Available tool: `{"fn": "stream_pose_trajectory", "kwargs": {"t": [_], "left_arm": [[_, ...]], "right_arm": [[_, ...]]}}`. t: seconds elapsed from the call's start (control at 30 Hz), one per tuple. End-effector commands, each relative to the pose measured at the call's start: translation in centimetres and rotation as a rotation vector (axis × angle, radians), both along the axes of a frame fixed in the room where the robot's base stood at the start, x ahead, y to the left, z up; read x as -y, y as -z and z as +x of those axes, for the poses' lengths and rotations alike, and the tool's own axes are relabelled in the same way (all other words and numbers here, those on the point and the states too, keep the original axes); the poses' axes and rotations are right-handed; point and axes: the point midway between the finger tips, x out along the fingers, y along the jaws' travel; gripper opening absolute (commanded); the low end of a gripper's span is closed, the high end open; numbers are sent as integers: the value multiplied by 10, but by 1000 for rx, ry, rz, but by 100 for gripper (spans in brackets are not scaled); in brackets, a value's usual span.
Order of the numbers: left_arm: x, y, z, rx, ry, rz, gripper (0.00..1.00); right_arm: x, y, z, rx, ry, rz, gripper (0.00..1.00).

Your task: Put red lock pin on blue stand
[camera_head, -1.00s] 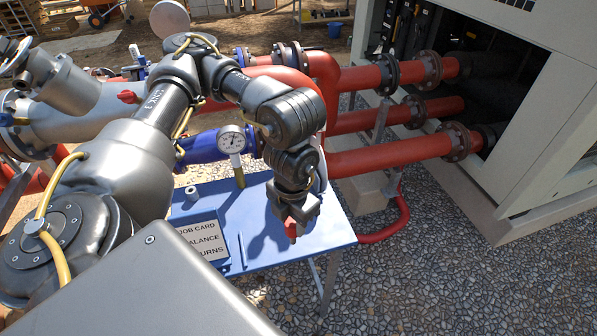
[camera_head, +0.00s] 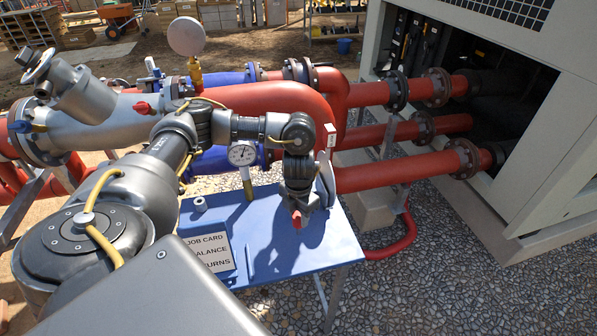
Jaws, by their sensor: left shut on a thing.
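My left gripper (camera_head: 297,208) hangs over the right part of the blue stand (camera_head: 330,250). It is shut on the red lock pin (camera_head: 297,219), whose red end shows below the fingers. The rest of the pin is hidden by the gripper. A shadow of the arm falls on the blue top, and I cannot tell exactly how high the pin is above it. My right gripper is not in view.
A job card (camera_head: 210,252), a small grey ring-like part (camera_head: 200,204) and a pressure gauge (camera_head: 242,154) are at the stand's left and back. Red pipes (camera_head: 400,178) run behind it to the chiller cabinet (camera_head: 545,130). Bare blue top lies right of the card.

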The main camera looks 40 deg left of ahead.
Motion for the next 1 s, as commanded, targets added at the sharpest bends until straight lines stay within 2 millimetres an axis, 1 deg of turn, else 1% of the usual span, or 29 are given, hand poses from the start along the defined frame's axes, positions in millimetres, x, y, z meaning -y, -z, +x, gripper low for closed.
{"fn": "stream_pose_trajectory", "kwargs": {"t": [0.1,0.23,0.33,0.53,0.57,0.7,1.0], "left_arm": [[-1,16,-1,-6,-3,2,0],[-2,29,0,-3,-3,2,0],[-2,33,1,-1,-1,1,0],[-1,34,1,-1,-1,1,0],[-1,34,0,-2,-1,1,36],[-1,33,0,-2,-1,1,54],[-1,32,0,-1,-1,1,55]], "right_arm": [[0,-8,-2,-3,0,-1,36],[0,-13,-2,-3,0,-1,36],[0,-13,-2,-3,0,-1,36],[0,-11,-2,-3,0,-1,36],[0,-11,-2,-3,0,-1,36],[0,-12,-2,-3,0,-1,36],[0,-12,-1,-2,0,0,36]]}}
